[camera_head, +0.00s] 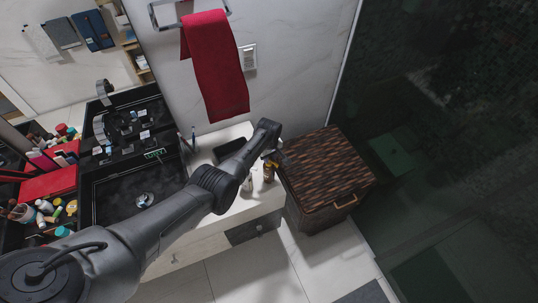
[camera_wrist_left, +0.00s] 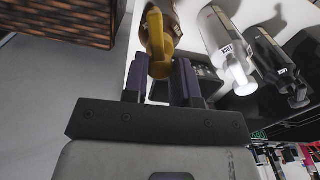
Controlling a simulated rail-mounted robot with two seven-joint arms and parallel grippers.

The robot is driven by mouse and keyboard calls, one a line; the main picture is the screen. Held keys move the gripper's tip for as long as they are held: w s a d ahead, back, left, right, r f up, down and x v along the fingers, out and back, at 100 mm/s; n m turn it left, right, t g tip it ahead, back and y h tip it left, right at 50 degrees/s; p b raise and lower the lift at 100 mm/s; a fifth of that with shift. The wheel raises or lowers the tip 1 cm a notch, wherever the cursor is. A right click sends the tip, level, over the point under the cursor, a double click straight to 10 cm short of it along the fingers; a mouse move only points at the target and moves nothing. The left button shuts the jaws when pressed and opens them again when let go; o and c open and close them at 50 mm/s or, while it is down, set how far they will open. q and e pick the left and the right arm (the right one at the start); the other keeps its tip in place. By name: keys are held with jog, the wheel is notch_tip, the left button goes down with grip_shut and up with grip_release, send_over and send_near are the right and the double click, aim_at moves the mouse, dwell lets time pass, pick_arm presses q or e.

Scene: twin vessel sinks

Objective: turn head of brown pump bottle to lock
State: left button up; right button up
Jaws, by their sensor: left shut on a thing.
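The brown pump bottle (camera_head: 269,173) stands on the white counter near its right end. In the left wrist view its golden-yellow pump head (camera_wrist_left: 158,42) points down between my fingers, and part of the brown body (camera_wrist_left: 172,8) shows at the top edge. My left gripper (camera_head: 271,157) reaches the top of the bottle. In the left wrist view its two dark fingers (camera_wrist_left: 160,78) are shut on the pump head, one on each side. The lower part of the bottle is out of the wrist picture. My right gripper is in neither view.
A white pump bottle (camera_wrist_left: 222,42) and a dark pump bottle (camera_wrist_left: 272,60) stand beside the brown one. A woven brown basket (camera_head: 325,165) stands close to the right of the counter. A red towel (camera_head: 214,65) hangs above; a black sink (camera_head: 120,190) lies left.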

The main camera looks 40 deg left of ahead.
pick_arm(q)
jog(key=n, duration=0.5)
jog(key=shift+n, duration=0.3)
dwell(0.4)
jog(key=o, duration=0.9)
jog(key=shift+o, duration=0.2)
jog(key=shift+p, duration=0.3)
